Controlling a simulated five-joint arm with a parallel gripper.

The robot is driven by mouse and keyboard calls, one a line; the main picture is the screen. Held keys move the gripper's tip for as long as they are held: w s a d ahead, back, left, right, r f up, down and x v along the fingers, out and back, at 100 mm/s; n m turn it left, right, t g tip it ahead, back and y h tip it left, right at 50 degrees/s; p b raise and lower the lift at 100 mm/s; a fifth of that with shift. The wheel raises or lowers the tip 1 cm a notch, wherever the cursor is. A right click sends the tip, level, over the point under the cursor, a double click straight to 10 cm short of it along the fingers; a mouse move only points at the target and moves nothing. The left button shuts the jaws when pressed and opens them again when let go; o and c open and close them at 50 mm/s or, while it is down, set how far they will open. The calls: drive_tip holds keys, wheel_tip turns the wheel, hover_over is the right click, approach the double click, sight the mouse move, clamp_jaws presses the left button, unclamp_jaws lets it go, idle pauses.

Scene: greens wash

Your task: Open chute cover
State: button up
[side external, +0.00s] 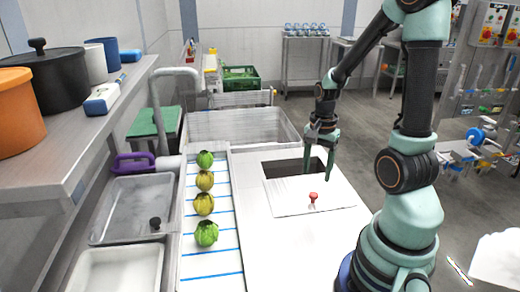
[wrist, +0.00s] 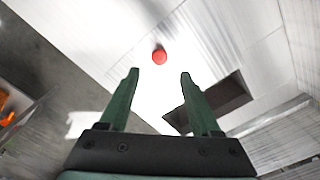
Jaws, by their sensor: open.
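The chute cover (side external: 290,200) is a flat white plate lying on the white worktop. Its red knob (side external: 313,196) stands up near its front right. A dark chute opening (side external: 285,167) shows behind the cover; I cannot tell how much of it lies under the plate. My gripper (side external: 318,176) is open and empty, fingers pointing down, above and behind the knob. In the wrist view the red knob (wrist: 159,57) appears just beyond the gap between the two green fingertips (wrist: 159,73), apart from them. The dark opening (wrist: 222,100) shows beside the right finger.
Several green, husked vegetables (side external: 204,206) lie in a row on a blue-striped white strip left of the cover. A sink basin (side external: 240,125) is behind. A shelf with pots (side external: 45,85) overhangs the left. The worktop in front of the cover is clear.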

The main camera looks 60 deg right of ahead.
wheel_tip(320, 180, up, 5)
drive_tip(key=shift+f, duration=0.1)
idle(0.4)
drive_tip(key=w+a+r+n+t, duration=0.2)
drive_tip(key=a+r+n, duration=0.3)
drive_tip(key=a+n, duration=0.4)
drive_tip(key=w+a+r+n+t, duration=0.2)
drive_tip(key=a+r+n, duration=0.4)
drive_tip(key=a+n, duration=0.3)
drive_tip(key=shift+w+t, duration=0.35)
drive_tip(key=shift+t, duration=0.45)
